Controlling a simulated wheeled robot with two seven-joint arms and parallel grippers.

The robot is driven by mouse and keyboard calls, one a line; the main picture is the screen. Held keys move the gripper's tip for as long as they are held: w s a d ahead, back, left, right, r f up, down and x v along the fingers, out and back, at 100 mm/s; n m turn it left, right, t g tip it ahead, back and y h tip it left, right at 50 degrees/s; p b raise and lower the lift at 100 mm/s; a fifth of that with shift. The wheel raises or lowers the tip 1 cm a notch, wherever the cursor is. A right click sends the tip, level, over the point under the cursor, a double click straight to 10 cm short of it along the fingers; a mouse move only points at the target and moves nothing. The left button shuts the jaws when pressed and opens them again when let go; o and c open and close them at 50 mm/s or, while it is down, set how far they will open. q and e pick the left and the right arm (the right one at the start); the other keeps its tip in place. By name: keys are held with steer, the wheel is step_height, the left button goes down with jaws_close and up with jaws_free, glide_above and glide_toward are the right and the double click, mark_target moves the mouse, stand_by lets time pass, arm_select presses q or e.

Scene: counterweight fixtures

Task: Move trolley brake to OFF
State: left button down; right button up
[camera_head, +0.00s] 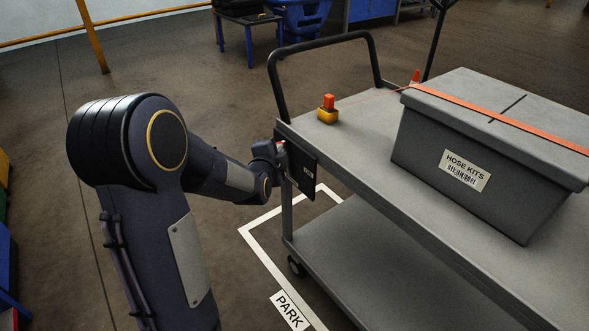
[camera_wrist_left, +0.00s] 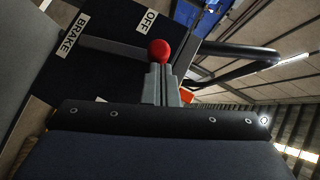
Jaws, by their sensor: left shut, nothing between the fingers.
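The trolley (camera_head: 360,150) stands at the right with a dark brake panel (camera_head: 305,170) on its near left end. In the left wrist view the panel (camera_wrist_left: 110,65) carries the labels BRAKE (camera_wrist_left: 73,35) and OFF (camera_wrist_left: 149,21). A red knob (camera_wrist_left: 159,50) is at the right end of a grey bar or slot, just below and right of OFF. My left gripper (camera_head: 279,152) is at the panel. Its fingers (camera_wrist_left: 160,70) are shut and empty, with the tips right at the knob; I cannot tell whether they touch. My right gripper is out of view.
A grey HOSE KITS box (camera_head: 480,150) sits on the trolley top under an orange strap (camera_head: 480,108). A yellow and red button unit (camera_head: 327,110) stands near the black handle (camera_head: 277,85). The floor bears a white PARK marking (camera_head: 289,310).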

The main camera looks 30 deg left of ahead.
arm_select(q)
steer(key=shift+w+a+f+n+g+h+b, duration=0.1)
steer(key=shift+w+a+n+g+h+b, duration=0.2)
steer(key=shift+a, duration=0.5)
steer(key=shift+w+a+n+g+h+b, duration=0.1)
steer(key=shift+w+a+n+g+h, duration=0.2)
steer(key=shift+a, duration=0.45)
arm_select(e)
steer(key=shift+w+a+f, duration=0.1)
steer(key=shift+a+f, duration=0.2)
arm_select(q)
steer(key=shift+w+a, duration=0.1)
